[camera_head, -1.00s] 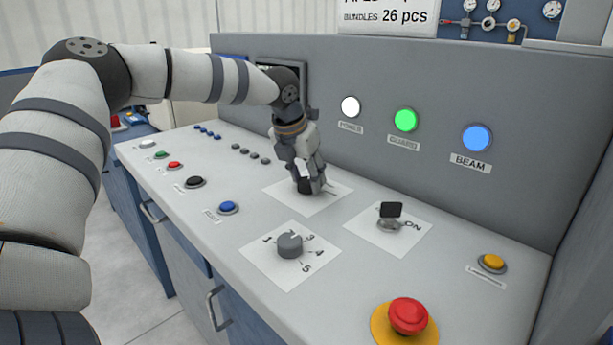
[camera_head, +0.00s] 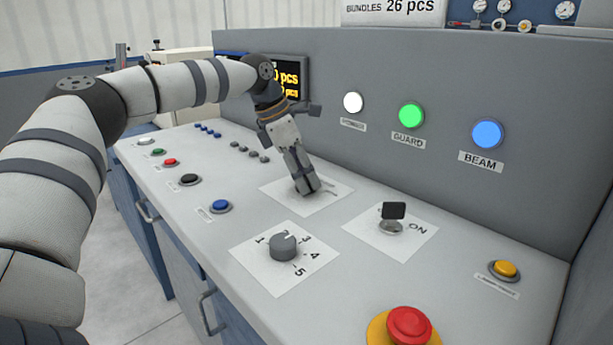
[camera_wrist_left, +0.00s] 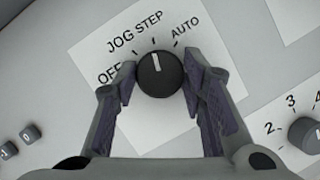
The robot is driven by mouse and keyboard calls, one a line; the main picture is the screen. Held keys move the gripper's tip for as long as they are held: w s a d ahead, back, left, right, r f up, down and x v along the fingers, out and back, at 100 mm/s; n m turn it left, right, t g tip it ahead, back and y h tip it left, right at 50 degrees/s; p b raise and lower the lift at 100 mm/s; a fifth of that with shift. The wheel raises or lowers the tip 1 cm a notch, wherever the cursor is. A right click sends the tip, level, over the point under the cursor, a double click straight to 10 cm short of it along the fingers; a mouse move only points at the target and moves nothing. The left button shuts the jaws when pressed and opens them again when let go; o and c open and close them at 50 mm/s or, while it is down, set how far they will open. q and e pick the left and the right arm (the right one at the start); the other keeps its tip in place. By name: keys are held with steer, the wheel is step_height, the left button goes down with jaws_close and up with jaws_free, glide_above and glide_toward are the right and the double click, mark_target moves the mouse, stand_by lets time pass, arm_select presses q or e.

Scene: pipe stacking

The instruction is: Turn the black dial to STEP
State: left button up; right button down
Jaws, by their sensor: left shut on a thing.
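The black dial (camera_wrist_left: 160,76) sits on a white plate (camera_wrist_left: 95,57) marked OFF, JOG, STEP and AUTO in the left wrist view. Its white pointer line points up and slightly left, at the tick by STEP. My left gripper (camera_wrist_left: 160,77) is shut on the dial, one finger on each side of it. In the head view my left gripper (camera_head: 307,188) reaches down onto the dial's plate (camera_head: 335,193) and hides the dial. My right gripper is in neither view.
A grey numbered knob (camera_head: 284,246) is nearer the front, and a key switch (camera_head: 392,220) stands to the right. A red emergency button (camera_head: 409,324) is at the front right. Several push buttons line the left. The upright panel with lit white, green and blue lamps (camera_head: 411,115) rises behind.

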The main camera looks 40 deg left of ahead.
arm_select(q)
steer(key=shift+f+m, duration=0.1)
steer(key=shift+m, duration=0.3)
steer(key=o, duration=1.2)
steer(key=shift+c, duration=0.2)
steer(key=v, duration=1.2)
steer(key=shift+w, duration=0.2)
steer(key=shift+a, duration=0.1)
